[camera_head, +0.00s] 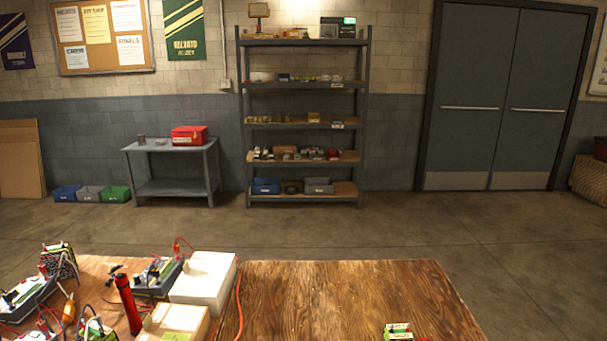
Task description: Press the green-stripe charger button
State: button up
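My gripper is not in view. Several dark devices with wires, which may be chargers, stand at the left of the wooden table. One grey device (157,279) with a light green top sits behind the red cylinder. Another grey device (24,298) is at the left edge, and a dark boxy one (60,262) with green edges stands behind it. A small object with green and white labels (398,331) is cut off by the bottom edge. I cannot tell which device has the green stripe, and no button can be made out.
A white box (204,280), a cream box (173,323) and an upright red cylinder (128,305) crowd the left side. A red cable (239,305) runs right of the boxes. The wooden table (330,295) is mostly bare in the middle and right. Shelves (304,126) stand far behind.

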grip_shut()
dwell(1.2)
